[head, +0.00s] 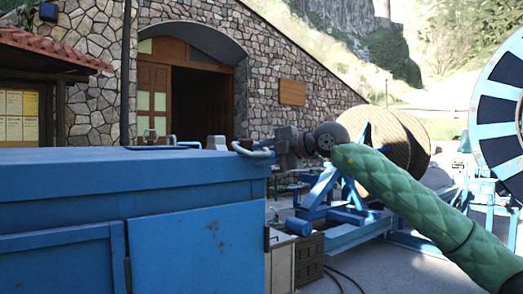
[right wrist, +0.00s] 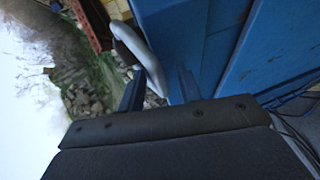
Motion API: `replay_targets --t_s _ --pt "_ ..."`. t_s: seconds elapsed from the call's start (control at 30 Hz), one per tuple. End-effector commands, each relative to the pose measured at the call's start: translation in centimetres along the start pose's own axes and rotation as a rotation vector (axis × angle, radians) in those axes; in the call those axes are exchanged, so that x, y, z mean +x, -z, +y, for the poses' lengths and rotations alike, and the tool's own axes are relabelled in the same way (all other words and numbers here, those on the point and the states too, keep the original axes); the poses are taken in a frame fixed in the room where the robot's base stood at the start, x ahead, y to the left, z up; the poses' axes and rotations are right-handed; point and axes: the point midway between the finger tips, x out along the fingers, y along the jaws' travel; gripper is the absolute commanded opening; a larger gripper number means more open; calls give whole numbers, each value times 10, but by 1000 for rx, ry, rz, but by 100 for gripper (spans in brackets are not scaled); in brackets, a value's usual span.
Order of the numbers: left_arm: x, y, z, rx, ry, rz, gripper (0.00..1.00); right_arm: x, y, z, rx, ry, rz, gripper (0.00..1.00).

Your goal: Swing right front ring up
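The right front ring (head: 246,150) is a grey metal loop at the right top corner of the blue cabinet (head: 190,245). It sticks out low, about level with the cabinet top. My right gripper (head: 268,149) comes in from the right beside the ring. In the right wrist view its two dark fingers (right wrist: 160,88) are apart, and the end of the grey ring (right wrist: 140,48) shows between them. I see no firm contact on both sides. My left gripper is not in view.
Other grey fittings (head: 215,142) stand along the far cabinet top. Wooden cable reels (head: 405,145) on a blue stand (head: 325,190) are behind my right arm, with a large blue-and-black wheel (head: 492,105) at far right. A stone building (head: 285,65) is behind.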

Motion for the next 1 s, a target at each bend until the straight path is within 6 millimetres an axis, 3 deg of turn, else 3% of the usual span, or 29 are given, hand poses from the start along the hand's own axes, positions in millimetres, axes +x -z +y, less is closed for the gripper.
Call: replay_targets --t_s 0.4,0.6,1.0 --pt "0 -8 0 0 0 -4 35 6 0 -1 0 0 -1 35" --pt "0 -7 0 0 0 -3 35 6 0 -1 0 1 0 0" --pt "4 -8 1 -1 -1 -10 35 2 4 -1 9 24 0 0"
